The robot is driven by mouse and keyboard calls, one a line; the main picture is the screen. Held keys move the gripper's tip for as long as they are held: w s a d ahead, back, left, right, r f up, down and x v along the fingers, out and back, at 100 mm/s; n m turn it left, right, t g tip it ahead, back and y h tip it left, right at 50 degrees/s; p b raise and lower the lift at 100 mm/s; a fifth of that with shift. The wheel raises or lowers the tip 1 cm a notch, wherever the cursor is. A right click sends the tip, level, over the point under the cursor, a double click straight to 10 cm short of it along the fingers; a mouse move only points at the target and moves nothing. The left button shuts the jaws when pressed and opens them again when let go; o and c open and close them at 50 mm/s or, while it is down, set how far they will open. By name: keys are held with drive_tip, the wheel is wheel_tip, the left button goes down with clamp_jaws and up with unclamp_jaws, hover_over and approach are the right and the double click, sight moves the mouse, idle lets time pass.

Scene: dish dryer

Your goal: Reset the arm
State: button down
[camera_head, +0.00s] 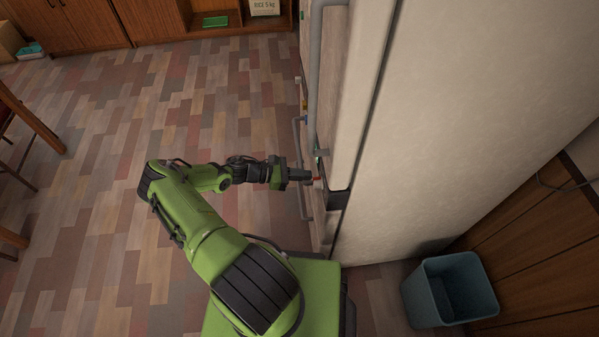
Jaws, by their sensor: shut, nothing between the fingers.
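The arm is bent at the elbow, with the forearm pointing right.
Grey bar handles (302,165) run along the cabinet front beside my gripper. A blue-grey bin (450,290) stands at the lower right. Wooden furniture legs (30,120) are at the left edge. The tiled floor (130,110) left of my arm is clear.

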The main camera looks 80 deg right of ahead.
drive_tip(key=v, duration=1.2)
drive_tip(key=shift+w+f, duration=0.3)
drive_tip(key=shift+f, duration=0.05)
drive_tip(key=shift+w, duration=0.1)
